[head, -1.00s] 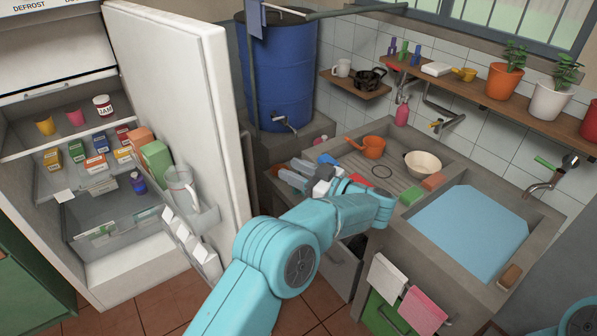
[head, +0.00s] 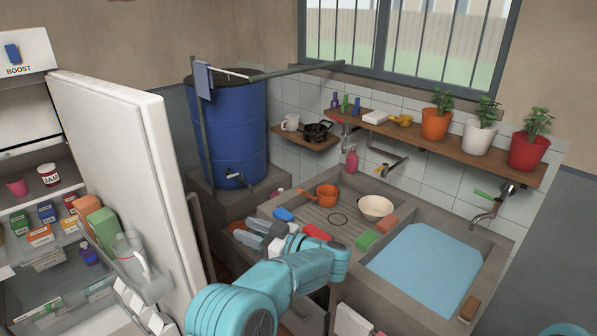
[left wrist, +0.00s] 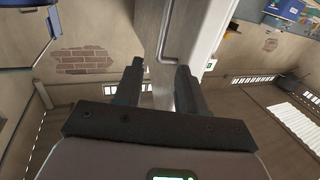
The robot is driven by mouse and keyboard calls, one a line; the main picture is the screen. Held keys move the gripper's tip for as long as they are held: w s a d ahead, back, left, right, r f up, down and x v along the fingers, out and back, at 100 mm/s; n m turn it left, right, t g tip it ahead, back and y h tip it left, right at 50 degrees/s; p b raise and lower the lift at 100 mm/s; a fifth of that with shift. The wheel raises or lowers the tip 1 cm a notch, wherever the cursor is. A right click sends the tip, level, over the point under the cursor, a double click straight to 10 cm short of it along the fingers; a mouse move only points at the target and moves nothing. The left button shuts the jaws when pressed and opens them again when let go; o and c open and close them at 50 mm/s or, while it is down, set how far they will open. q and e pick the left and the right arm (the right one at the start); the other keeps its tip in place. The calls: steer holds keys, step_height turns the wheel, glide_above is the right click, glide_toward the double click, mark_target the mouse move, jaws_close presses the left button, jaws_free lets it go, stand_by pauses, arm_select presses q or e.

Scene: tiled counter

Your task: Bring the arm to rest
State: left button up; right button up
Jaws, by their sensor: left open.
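My left arm, teal, comes in from the bottom of the head view and bends at the wrist over the front edge of the tiled counter. Its grey left gripper (head: 244,232) points left toward the open fridge door. The jaws are apart with nothing between them. In the left wrist view the two dark fingers of the left gripper (left wrist: 157,82) are spread, with a white door edge and its handle (left wrist: 168,35) beyond them. Only a teal bit of my right arm (head: 565,330) shows at the bottom right; its gripper is out of sight.
The fridge door (head: 125,170) stands open at left. A blue barrel (head: 232,130) is behind. On the counter are an orange pot (head: 327,195), a cream bowl (head: 376,207), a green sponge (head: 367,240), a red item (head: 317,232) and a blue item (head: 283,214). The sink basin (head: 425,270) is at right.

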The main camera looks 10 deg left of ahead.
arm_select(q)
step_height(320, 180, down, 18)
steer(key=w+m+t+h, duration=0.2)
steer(key=m+t+h, duration=0.6)
steer(key=m+h, duration=0.15)
steer(key=s+d+f+m+g+h, duration=0.2)
steer(key=s+d+f+g+h, duration=0.15)
steer(key=s+f+h, duration=0.45)
steer(key=s+d+f+g+h, duration=0.1)
steer(key=s+d+f+g, duration=0.1)
steer(key=s, duration=0.7)
steer(key=s+d+f+g+h+b, duration=0.1)
steer(key=s+f+g, duration=0.3)
steer(key=s, duration=0.6)
steer(key=s+d+f+m+g+h, duration=0.1)
steer(key=s+d+f+g, duration=0.1)
steer(key=s, duration=0.8)
steer(key=shift+s+d+f+g+h, duration=0.25)
steer(key=shift+d+f+g+h, duration=0.2)
steer(key=shift+g, duration=0.2)
steer(key=shift+a, duration=0.15)
